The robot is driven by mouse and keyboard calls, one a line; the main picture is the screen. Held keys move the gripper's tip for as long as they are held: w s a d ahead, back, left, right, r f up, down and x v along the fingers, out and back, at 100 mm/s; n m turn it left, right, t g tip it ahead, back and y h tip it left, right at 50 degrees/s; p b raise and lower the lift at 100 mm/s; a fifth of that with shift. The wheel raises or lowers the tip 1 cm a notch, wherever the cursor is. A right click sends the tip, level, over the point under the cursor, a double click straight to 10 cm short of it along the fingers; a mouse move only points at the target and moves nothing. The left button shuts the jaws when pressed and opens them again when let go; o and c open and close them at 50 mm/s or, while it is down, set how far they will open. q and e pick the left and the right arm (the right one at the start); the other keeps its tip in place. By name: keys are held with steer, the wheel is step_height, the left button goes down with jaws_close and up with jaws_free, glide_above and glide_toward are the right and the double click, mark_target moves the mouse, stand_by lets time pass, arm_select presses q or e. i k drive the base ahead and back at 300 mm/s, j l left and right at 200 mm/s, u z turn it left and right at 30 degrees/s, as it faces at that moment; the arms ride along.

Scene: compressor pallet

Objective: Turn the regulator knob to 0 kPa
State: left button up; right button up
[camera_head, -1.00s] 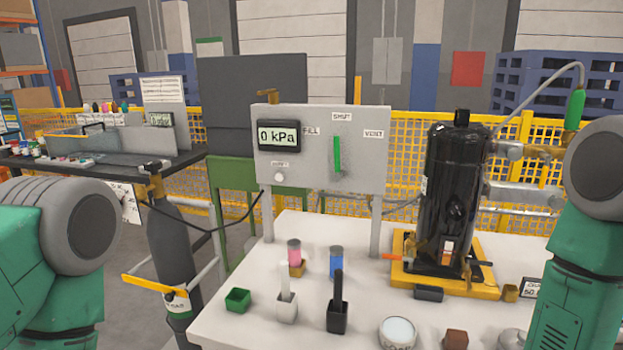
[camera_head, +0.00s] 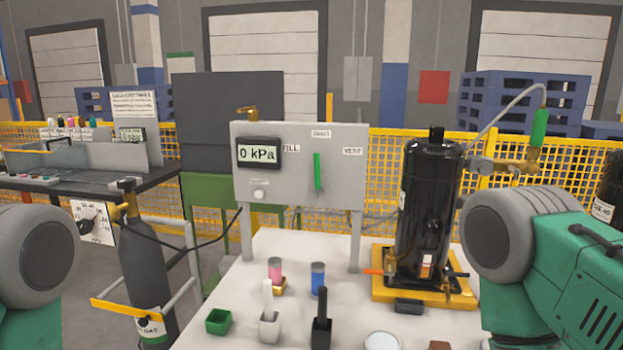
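The regulator is a white dial plate with a scale and a black knob (camera_head: 86,226), at left in the head view. It sits beside the top of a dark gas cylinder (camera_head: 148,265). The knob points toward the upper part of the scale, but the exact reading is too small to tell. A grey panel (camera_head: 335,200) on the bench has a display (camera_head: 258,153) reading 0 kPa, a green lever (camera_head: 317,170) and a small white button. My arms show at the left and right edges. Neither gripper is in view.
A yellow bar crosses the cylinder, and a hose runs from its top toward the panel. The white bench (camera_head: 350,300) holds several small containers and a black compressor (camera_head: 426,210) on a yellow base (camera_head: 385,290). A dark table (camera_head: 150,178) stands behind the cylinder.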

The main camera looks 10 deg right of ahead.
mark_target(84, 226)
steer(key=j+u, duration=0.15)
steer(key=u, duration=0.35)
steer(key=i+j+u, duration=0.1)
steer(key=u, duration=0.35)
